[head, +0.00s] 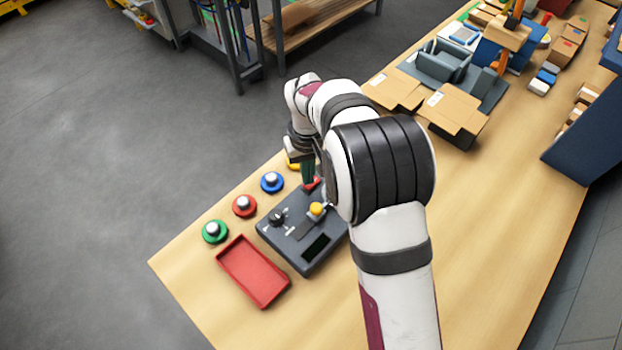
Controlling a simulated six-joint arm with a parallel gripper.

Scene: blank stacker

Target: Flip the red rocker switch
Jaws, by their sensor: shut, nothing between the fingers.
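A dark grey control box (277,236) lies on the wooden table, with a yellow knob, a black knob and a dark display window on its top. A small red part (312,184), which looks like the red rocker switch, shows at the box's far edge. My gripper (308,182) is shut and empty, pointing down right at the red part. I cannot tell whether the fingertips touch it. My arm hides part of the box's right side, and the switch's position cannot be made out.
A red tray (253,271) lies left of the box. Green (215,231), red (244,206) and blue (271,182) round buttons stand in a row along the table's left edge, with a yellow one partly hidden behind my gripper. Open cardboard boxes (452,108) stand farther back.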

